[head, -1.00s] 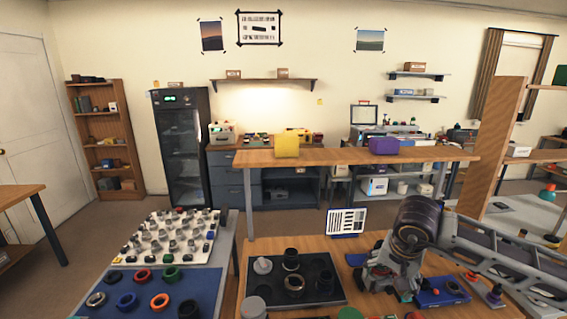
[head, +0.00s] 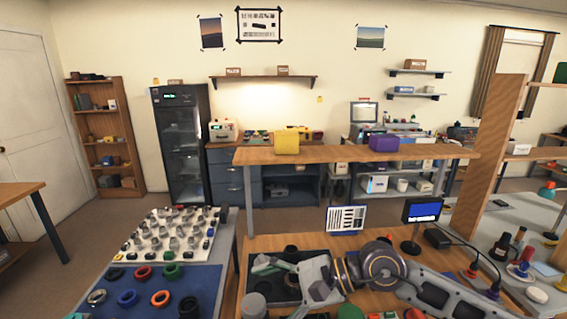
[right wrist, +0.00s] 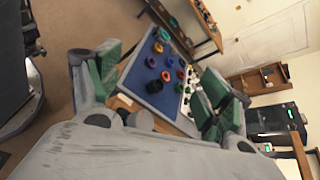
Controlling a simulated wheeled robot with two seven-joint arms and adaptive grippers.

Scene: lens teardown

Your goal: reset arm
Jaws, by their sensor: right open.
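My right arm comes in from the right in the head view. Its right gripper (head: 270,287) is over the black tray (head: 258,284) on the wooden bench and hides much of it. In the right wrist view the right gripper (right wrist: 160,88) has its green-padded fingers wide apart, with nothing between them. Beyond the fingers, at a distance, lies the blue mat (right wrist: 149,88) with coloured rings. The mat also shows at the lower left of the head view (head: 137,288). My left gripper is not in view.
A white board (head: 150,246) with several small parts lies behind the mat. A raised wooden shelf (head: 340,154) spans the bench's back. A small screen (head: 422,210) and a striped chart card (head: 346,219) stand on the bench. Bottles (head: 510,243) stand at right.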

